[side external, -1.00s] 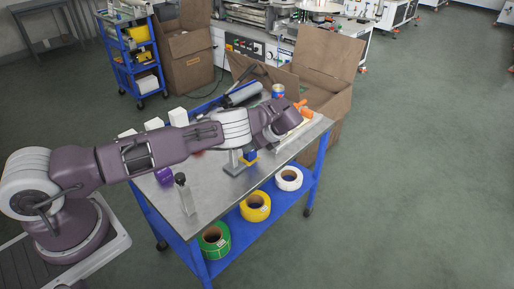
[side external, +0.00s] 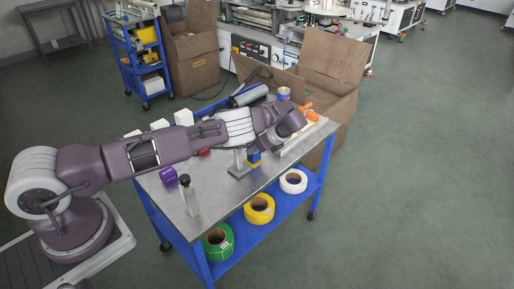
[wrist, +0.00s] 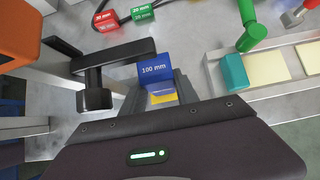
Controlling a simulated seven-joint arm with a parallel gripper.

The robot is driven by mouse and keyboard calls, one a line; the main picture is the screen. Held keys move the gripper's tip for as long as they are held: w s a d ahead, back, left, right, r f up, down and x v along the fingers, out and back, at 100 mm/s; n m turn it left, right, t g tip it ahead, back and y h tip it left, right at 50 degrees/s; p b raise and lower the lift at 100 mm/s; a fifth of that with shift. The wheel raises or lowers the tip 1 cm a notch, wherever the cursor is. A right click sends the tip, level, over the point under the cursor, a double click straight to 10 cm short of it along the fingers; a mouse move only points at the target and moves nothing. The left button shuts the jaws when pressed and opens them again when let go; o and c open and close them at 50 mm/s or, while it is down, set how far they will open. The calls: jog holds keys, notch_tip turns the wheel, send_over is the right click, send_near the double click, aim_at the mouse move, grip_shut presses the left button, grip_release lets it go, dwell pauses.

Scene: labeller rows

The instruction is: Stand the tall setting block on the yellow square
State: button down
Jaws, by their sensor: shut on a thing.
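The tall setting block is blue and marked 100 mm (wrist: 154,71). In the wrist view it sits between the grey fingers of my gripper (wrist: 158,84), which are shut on it. The yellow square (wrist: 163,98) shows just below the block there. In the side view the blue block (side external: 254,156) appears upright directly over the yellow square (side external: 254,164), beside the grey stand (side external: 238,171). I cannot tell whether its underside touches the square. My fingers are mostly hidden behind my arm in the side view.
A black arm with a knob (wrist: 97,92) reaches close to the block's left. Red (wrist: 107,20) and green (wrist: 142,13) shorter blocks lie behind it. A teal block (wrist: 233,72) and a pale strip with cream labels (wrist: 268,66) are to the right. A purple roll (side external: 168,175) is on the bench.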

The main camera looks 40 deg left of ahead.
jog(key=shift+f, duration=0.2)
jog(key=c, duration=0.8)
grip_release()
jog(key=shift+c, duration=0.2)
jog(key=s+d+r+n+h, duration=0.15)
jog(key=r+n, duration=0.25)
jog(key=r, duration=0.5)
jog(key=s+d+r+n+h, duration=0.1)
jog(key=d+r+n+h, duration=0.15)
jog(key=r, duration=0.75)
jog(key=s+d+r+n+t+h, duration=0.1)
jog(key=s+d+r+n+h, duration=0.15)
jog(key=s+r, duration=0.4)
jog(key=s+d+r+n+t+h, duration=0.1)
jog(key=s+r+n, duration=0.3)
jog(key=r, duration=0.5)
jog(key=s+d+r+n+t+h, duration=0.1)
jog(key=s+d+r+n, duration=0.15)
jog(key=s, duration=0.65)
jog(key=s+d+r+n+t, duration=0.1)
jog(key=s+d+r, duration=0.15)
jog(key=s, duration=0.55)
jog(key=s+d+f+n+t, duration=0.1)
jog(key=s+f, duration=0.2)
jog(key=s, duration=0.8)
jog(key=shift+d+t, duration=0.3)
